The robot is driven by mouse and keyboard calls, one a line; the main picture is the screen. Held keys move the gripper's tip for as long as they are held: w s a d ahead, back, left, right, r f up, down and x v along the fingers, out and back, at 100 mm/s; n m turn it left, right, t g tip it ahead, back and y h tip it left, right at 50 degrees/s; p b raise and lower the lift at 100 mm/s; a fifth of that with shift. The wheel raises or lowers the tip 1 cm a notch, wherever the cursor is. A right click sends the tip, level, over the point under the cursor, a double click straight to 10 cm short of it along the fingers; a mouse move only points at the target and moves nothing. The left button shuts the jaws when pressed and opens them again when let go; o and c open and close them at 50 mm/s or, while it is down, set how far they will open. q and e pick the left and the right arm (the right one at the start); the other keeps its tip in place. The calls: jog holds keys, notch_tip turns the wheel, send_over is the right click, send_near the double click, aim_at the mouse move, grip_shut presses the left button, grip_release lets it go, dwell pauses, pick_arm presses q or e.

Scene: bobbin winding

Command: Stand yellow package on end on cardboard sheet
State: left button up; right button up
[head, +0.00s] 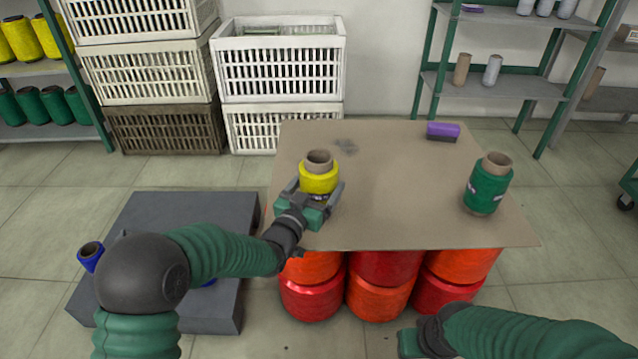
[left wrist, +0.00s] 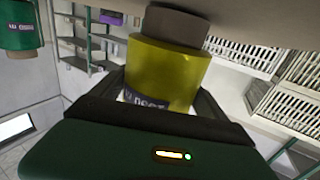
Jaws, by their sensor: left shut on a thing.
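The yellow package (head: 319,178), wound on a brown tube, is upright over the left part of the cardboard sheet (head: 400,215). My left gripper (head: 316,190) is shut on it, a finger at each side. In the left wrist view, which is upside down, the yellow package (left wrist: 165,75) fills the middle, its lower tube end at or close to the sheet; I cannot tell whether they touch. The gripper hides part of its label. My right gripper (head: 409,343) is low at the bottom of the head view, clear of the sheet; its fingers cannot be made out.
A green package (head: 487,186) stands at the sheet's right side; a purple object (head: 443,131) lies near its back edge. Red packages (head: 380,285) are under the sheet. A grey platform (head: 160,210) with blue packages (head: 90,256) is at left. The sheet's middle is free.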

pick_arm(q)
jog(key=shift+f, duration=0.1)
dwell(0.3)
jog(key=o, duration=1.6)
jog(key=shift+c, duration=0.2)
jog(key=shift+s+a+p, duration=0.15)
jog(key=shift+s+p, duration=0.15)
jog(key=p+v, duration=0.5)
jog(key=v, duration=1.1)
jog(key=shift+p, duration=0.4)
